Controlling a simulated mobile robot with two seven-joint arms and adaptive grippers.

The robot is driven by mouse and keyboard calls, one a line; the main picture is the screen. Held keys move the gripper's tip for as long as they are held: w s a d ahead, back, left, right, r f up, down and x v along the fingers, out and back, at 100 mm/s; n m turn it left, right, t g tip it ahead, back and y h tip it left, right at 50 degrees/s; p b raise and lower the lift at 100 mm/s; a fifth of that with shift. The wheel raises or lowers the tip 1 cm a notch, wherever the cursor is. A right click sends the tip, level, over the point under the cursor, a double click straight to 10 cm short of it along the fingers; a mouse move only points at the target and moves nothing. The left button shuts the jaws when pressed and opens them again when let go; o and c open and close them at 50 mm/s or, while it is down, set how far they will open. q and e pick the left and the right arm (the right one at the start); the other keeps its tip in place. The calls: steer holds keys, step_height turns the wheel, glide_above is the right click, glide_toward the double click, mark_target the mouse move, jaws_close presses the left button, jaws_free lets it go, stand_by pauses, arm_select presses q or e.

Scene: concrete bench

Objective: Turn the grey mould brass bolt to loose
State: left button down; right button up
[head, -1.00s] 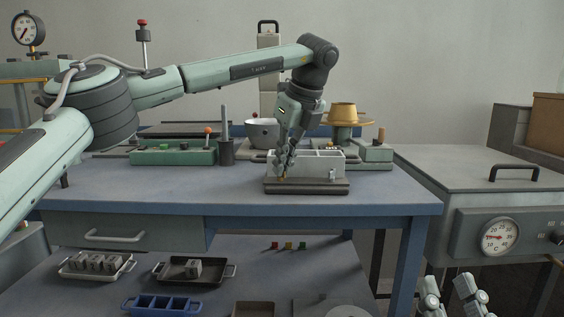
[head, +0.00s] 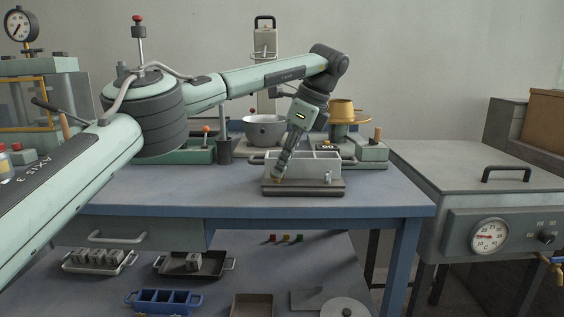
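The grey mould (head: 325,171) is a pale open box with compartments on a dark base plate (head: 318,189), on the blue bench. A small brass bolt (head: 279,179) is at its front left corner, mostly covered by my fingers. My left gripper (head: 281,171) reaches down at a slant from the upper right, with its fingertips at the bolt. The fingers look close together around the bolt head; the contact itself is tiny in this view. A small grey fitting (head: 328,177) is on the mould's front right. My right gripper is not in view.
The bench top (head: 180,188) is clear to the left. An oven-like box with a dial (head: 489,235) stands right.

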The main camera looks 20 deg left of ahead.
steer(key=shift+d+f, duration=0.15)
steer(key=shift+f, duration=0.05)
arm_select(q)
steer(key=c, duration=2)
jaws_free()
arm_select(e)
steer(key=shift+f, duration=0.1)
